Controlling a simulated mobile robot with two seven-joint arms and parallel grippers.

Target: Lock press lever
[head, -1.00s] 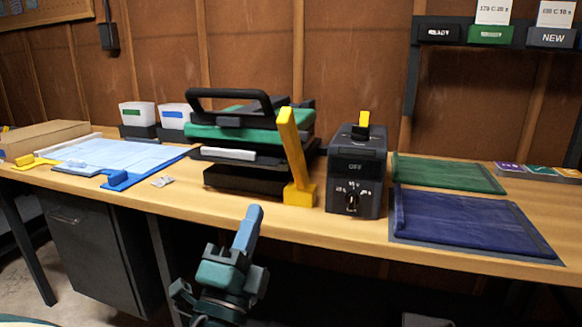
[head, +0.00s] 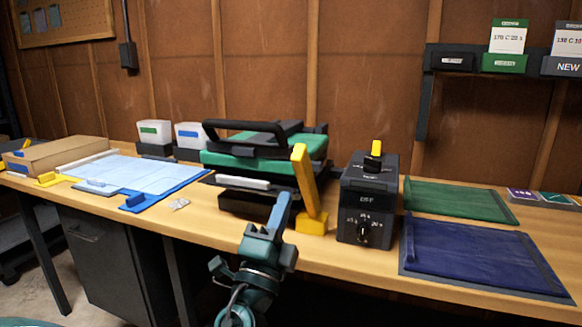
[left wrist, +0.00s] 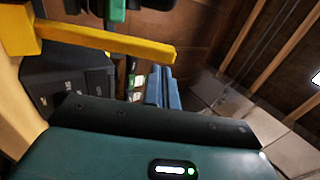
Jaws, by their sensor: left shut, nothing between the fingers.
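The heat press (head: 262,150) stands on the workbench, with a green upper part and a black handle. Its yellow lever (head: 305,180) stands upright, leaning a little left at the top, on a yellow base at the press's right front. In the left wrist view the lever (left wrist: 110,40) reaches across the upper left. My left gripper (head: 283,203) is shut and empty, its blue fingers pointing up just in front of and left of the lever's lower part. The fingers (left wrist: 163,88) also show in the left wrist view, apart from the lever. My right gripper is out of view.
A black control box (head: 368,200) with a dial and yellow switch stands right of the lever. Green cloth (head: 455,200) and blue cloth (head: 480,257) lie further right. A light-blue sheet (head: 135,173) and cardboard box (head: 60,155) lie left. The bench's front edge is close to my gripper.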

